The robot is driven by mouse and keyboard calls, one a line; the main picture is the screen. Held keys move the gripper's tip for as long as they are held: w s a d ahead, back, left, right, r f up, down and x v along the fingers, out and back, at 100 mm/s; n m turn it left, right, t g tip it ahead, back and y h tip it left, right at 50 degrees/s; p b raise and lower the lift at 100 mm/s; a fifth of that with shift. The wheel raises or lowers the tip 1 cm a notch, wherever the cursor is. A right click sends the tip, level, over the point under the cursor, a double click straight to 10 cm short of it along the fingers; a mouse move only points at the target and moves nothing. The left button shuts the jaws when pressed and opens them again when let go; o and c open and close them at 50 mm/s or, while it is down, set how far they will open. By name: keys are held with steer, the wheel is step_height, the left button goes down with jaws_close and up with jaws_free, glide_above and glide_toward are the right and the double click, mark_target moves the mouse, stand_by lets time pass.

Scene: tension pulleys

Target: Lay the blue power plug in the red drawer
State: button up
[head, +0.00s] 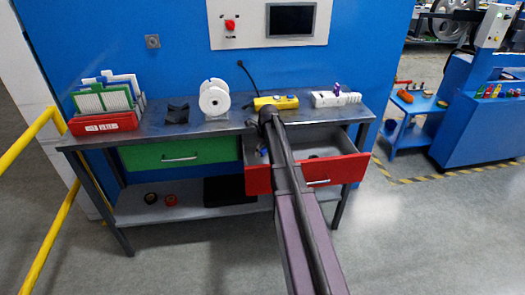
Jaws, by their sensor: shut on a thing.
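The red drawer (340,170) under the workbench is pulled open, and its grey inside shows at the right. My arm reaches across the drawer from the front and hides its middle. My gripper (263,147) is mostly hidden behind the arm, over the left part of the drawer. It is shut on the blue power plug (262,152), of which only a small blue patch shows. I cannot tell whether the plug touches the drawer floor.
On the bench (185,133) stand a red file rack (105,123), a white spool (214,100), a yellow power strip (276,102) and a white power strip (325,99) with a purple plug (337,88). A shut green drawer (150,155) is at left. Open floor lies in front.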

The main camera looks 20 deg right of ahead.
steer(key=o, duration=1)
steer(key=shift+s, duration=0.1)
steer(key=shift+r, duration=0.15)
step_height(320, 180, up, 2)
steer(key=p, duration=0.2)
steer(key=shift+r+p, duration=0.15)
steer(key=shift+p, duration=0.25)
step_height(320, 180, up, 10)
steer(key=s+p, duration=0.1)
steer(key=p, duration=0.9)
steer(key=shift+s+d, duration=0.25)
steer(key=shift+d, duration=0.2)
steer(key=shift+r, duration=0.15)
